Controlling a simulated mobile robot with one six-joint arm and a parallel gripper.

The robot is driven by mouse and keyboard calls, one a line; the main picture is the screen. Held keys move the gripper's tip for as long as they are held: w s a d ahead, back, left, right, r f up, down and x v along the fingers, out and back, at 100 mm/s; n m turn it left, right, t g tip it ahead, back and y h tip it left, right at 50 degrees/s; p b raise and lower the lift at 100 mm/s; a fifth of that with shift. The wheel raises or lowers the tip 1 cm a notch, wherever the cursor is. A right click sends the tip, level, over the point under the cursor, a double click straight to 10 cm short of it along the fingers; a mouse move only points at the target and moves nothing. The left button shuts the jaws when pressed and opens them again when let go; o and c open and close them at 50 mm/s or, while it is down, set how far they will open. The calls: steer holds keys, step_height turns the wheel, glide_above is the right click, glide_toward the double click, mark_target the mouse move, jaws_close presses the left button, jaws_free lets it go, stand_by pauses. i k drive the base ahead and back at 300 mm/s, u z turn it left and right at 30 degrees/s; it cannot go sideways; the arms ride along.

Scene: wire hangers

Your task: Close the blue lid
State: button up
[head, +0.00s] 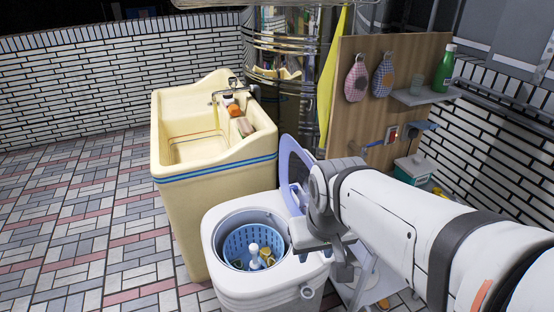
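The blue lid (285,170) is a pale blue-violet rimmed panel. It stands raised at the back right of a small white washing machine (230,286). The machine's round opening is uncovered and shows a blue perforated basket (234,243) with a white centre post and small yellowish items inside. My gripper (308,240) is over the right side of the machine's top, in front of the lid. My wrist hides the lid's right part. I cannot make out the fingers or whether they touch anything.
A cream sink (176,210) with a tap stands directly behind and left of the machine. A wooden panel (372,100) with hanging mitts and a shelf (425,96) with a green bottle (445,68) is at the right. The tiled floor (80,225) at left is clear.

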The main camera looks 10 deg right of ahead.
mark_target(289, 144)
steer(key=z, duration=0.2)
steer(key=k, duration=0.15)
steer(key=u, duration=2.8)
steer(key=k, duration=1.7)
steer(key=z, duration=1.65)
steer(key=i, duration=1)
steer(key=z, duration=0.1)
